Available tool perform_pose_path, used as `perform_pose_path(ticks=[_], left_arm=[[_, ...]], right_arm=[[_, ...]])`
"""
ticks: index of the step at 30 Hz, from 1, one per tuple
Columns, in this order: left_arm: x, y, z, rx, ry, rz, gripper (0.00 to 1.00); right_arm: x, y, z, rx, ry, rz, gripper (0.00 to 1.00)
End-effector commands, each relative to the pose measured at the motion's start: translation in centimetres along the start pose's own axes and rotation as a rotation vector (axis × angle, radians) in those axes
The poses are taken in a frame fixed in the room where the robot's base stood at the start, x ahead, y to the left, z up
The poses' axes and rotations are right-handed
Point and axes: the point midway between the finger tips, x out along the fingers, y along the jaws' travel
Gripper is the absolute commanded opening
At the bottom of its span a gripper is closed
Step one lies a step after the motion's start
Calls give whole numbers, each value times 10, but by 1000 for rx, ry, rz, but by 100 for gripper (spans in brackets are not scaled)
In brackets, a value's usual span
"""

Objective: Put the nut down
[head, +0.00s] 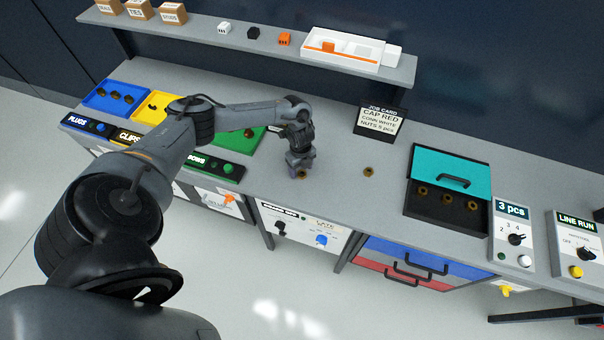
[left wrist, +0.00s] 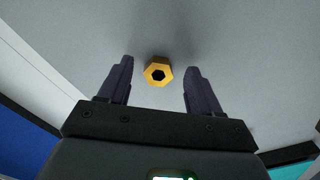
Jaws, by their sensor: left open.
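A brass hex nut (left wrist: 158,72) lies flat on the grey bench top between and just beyond my open left fingertips in the left wrist view. The nut also shows in the head view (head: 302,175), right below my left gripper (head: 297,172). In the left wrist view the left gripper (left wrist: 158,85) has a finger on each side with a gap to the nut. A second nut (head: 368,171) lies alone on the bench to the right. Several more nuts (head: 447,199) sit in a black tray with a teal lid (head: 450,168). My right gripper is not in view.
A job card (head: 381,120) stands at the back of the bench and reads cap red, white connector, nuts 5 pcs. Blue (head: 104,92), yellow and green trays are at the left. A dial box (head: 513,235) is right of the black tray. Bench around the two loose nuts is clear.

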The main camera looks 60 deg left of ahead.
Motion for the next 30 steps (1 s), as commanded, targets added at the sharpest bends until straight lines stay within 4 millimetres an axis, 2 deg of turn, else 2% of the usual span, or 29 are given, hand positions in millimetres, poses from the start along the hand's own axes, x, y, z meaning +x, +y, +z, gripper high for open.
perform_pose_path(ticks=[3,11,14,24,30], left_arm=[[9,1,0,0,0,1,64],[12,0,0,1,-1,0,64],[11,0,0,1,-1,0,52],[11,0,0,1,0,0,0],[11,0,0,1,0,0,0]], right_arm=[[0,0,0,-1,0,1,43],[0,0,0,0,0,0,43],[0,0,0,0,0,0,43],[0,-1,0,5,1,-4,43],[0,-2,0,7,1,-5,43]])
